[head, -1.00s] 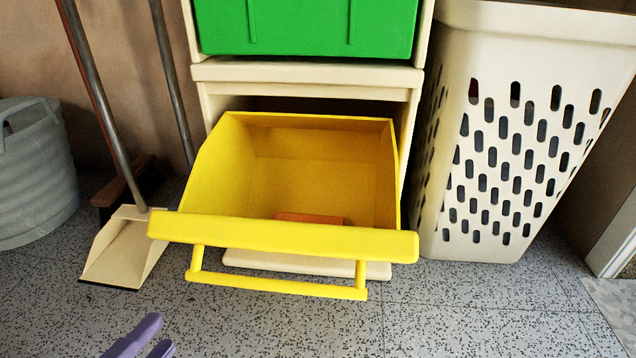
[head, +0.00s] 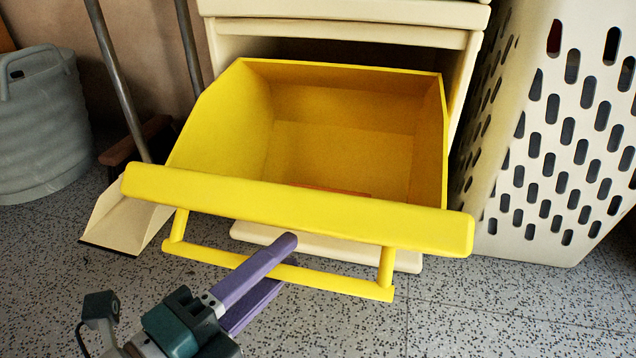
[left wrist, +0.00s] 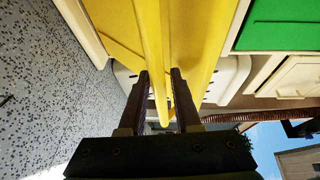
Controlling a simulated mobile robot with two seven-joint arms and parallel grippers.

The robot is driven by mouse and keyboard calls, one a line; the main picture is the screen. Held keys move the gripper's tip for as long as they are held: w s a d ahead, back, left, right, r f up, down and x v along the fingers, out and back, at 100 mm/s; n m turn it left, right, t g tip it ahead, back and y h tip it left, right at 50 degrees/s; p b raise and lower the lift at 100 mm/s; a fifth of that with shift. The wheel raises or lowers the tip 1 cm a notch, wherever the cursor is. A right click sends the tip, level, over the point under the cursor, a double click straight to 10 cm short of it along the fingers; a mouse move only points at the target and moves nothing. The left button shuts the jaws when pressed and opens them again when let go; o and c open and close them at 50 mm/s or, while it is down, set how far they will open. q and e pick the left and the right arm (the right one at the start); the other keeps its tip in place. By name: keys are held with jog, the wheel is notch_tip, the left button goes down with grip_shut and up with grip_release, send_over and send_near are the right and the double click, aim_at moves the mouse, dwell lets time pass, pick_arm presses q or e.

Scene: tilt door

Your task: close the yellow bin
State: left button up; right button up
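The yellow bin (head: 340,155) is tilted out of its cream cabinet and stands open, with its thick front rim (head: 300,212) towards me. Its handle bar (head: 340,281) hangs below the rim. My left gripper (head: 283,264), with purple fingers, is at the handle bar, one finger above it and the other below. In the left wrist view the yellow handle (left wrist: 161,105) lies between the two dark fingers (left wrist: 160,75), with gaps showing, so the gripper looks open around it. My right gripper is not in view.
A white perforated basket (head: 550,140) stands close to the cabinet's right side. A dustpan (head: 125,215) and two poles stand at the left, beside a grey bucket (head: 40,120). A reddish-orange thing (head: 335,191) shows inside the bin. The speckled floor in front is clear.

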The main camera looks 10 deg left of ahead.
pick_arm(q)
jog(key=shift+s, duration=0.25)
jog(key=shift+w, duration=0.15)
grip_shut()
dwell(1.1)
